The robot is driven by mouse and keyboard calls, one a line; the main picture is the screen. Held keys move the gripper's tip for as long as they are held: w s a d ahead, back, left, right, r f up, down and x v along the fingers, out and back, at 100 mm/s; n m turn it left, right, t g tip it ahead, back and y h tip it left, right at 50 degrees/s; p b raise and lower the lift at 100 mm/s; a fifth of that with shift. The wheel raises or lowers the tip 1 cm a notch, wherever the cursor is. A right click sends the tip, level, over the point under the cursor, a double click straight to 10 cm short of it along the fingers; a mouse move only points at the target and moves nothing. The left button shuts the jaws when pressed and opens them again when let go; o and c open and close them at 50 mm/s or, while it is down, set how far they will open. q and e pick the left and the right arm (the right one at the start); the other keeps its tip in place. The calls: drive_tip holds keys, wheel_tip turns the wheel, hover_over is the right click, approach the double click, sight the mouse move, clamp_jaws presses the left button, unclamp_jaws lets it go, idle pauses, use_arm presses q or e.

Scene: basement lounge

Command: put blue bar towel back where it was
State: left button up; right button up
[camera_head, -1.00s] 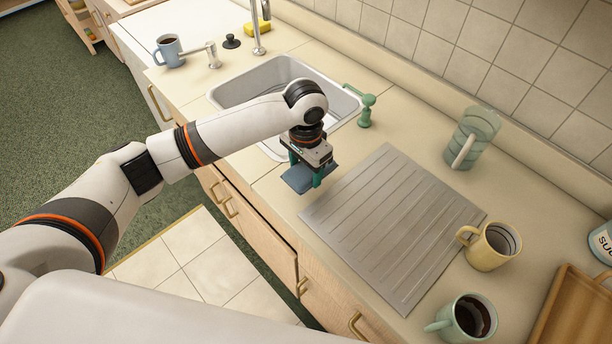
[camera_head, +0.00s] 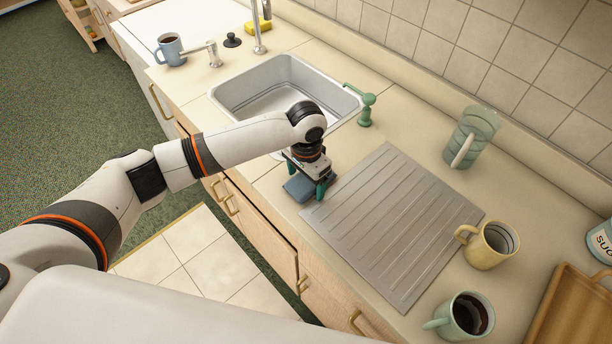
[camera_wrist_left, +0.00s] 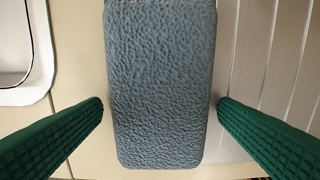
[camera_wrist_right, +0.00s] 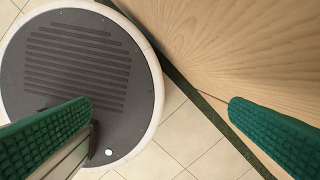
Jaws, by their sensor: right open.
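The blue bar towel (camera_head: 298,188) is a folded, textured grey-blue pad. It lies on the counter strip between the sink and the grooved drainboard, close to the counter's front edge. My left gripper (camera_head: 308,178) is low over it, pointing down. In the left wrist view the towel (camera_wrist_left: 160,85) lies between the two green fingers, with a clear gap on each side, so the left gripper (camera_wrist_left: 160,104) is open around it. My right gripper (camera_wrist_right: 160,107) is open and empty, over the floor beside a wooden cabinet front; it is hidden in the head view.
The sink (camera_head: 285,88) is left of the towel, the drainboard (camera_head: 395,230) right.

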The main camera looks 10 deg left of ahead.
sight(306, 181)
use_arm(q)
wheel_tip(306, 181, up, 12)
drive_tip(key=b, duration=0.1)
drive_tip(key=shift+r, duration=0.2)
idle(0.3)
drive_tip(key=shift+s+f, duration=0.1)
idle(0.4)
